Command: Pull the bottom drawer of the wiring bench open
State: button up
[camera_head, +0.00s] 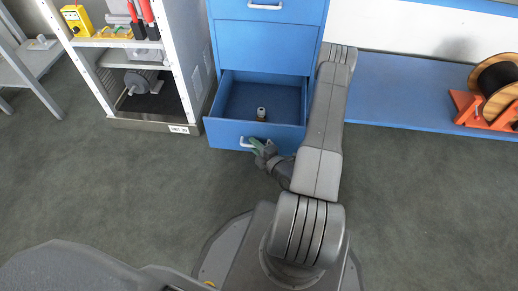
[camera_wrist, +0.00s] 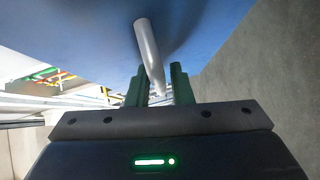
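The wiring bench's blue bottom drawer (camera_head: 226,133) stands pulled well out of its cabinet in the head view, with its inside showing. Its pale bar handle (camera_head: 246,143) is on the drawer front, and it also shows in the wrist view (camera_wrist: 148,50). My gripper (camera_head: 258,146) is at the handle, in front of the drawer. In the wrist view its two dark green fingers (camera_wrist: 157,82) stand close together on either side of the handle bar and appear shut on it. The fingers partly hide the bar's far end.
Closed blue drawers (camera_head: 267,47) are above. A grey shelf unit (camera_head: 183,65) stands close on the left. A cable reel on an orange stand (camera_head: 485,108) is at the right. The floor in front is clear.

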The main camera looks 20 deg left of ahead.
jog(key=p+v, duration=0.3)
jog(key=v, duration=1)
jog(key=shift+s+d, duration=0.15)
jog(key=shift+d, duration=0.2)
jog(key=shift+a+f, duration=0.1)
jog(key=shift+b+x, duration=1.5)
jog(key=shift+x, duration=5.05)
jog(key=shift+r, duration=0.2)
